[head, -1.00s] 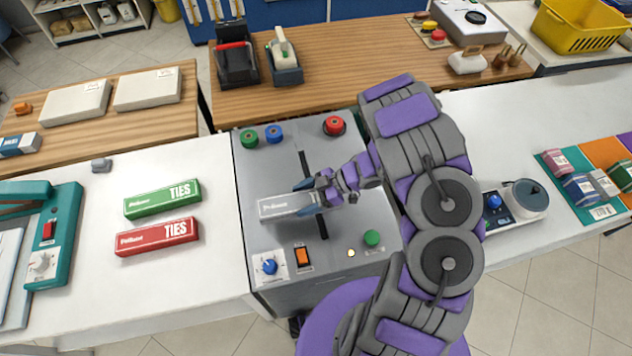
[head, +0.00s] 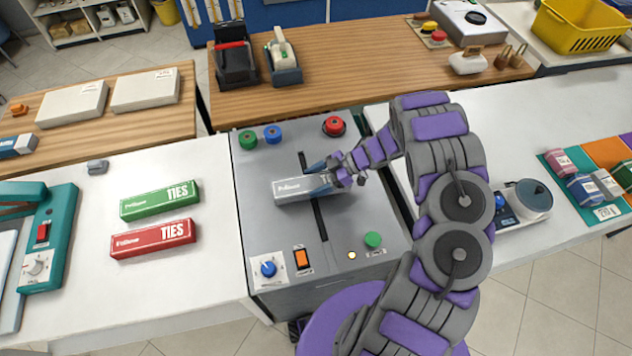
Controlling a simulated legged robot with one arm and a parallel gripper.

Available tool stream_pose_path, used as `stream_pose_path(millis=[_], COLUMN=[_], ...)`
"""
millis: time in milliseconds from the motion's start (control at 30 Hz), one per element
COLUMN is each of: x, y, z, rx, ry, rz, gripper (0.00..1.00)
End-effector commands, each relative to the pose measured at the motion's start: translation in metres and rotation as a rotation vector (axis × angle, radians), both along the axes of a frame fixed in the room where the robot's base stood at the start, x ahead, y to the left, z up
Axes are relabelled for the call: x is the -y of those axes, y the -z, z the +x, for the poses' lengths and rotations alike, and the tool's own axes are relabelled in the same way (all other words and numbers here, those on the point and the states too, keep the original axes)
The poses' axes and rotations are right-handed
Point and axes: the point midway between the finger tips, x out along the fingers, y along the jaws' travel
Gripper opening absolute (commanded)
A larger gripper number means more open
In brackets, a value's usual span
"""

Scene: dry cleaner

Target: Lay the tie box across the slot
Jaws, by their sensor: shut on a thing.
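A light grey tie box (head: 295,190) with white lettering is in my gripper (head: 322,182). My gripper is shut on its right end, hiding part of that end. The box lies crosswise over the dark slot (head: 319,220) in the grey machine top (head: 265,220), with its longer part left of the slot. I cannot tell whether it rests on the top or hangs just above it. A green tie box (head: 160,200) and a red tie box (head: 153,239) lie on the white counter to the left.
A blue knob (head: 268,269), orange switch (head: 302,258) and green button (head: 373,239) are at the front. A teal press (head: 50,240) stands at the far left.

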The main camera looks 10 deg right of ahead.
Motion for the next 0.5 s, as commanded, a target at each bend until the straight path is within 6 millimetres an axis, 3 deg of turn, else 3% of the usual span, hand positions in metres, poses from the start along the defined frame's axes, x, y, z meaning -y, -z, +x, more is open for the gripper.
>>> stream_pose_path(millis=[500], x=[-0.0004], y=[0.0113], z=[0.0000], rx=[0.001], ry=[0.000], rz=[0.002], gripper=[0.41])
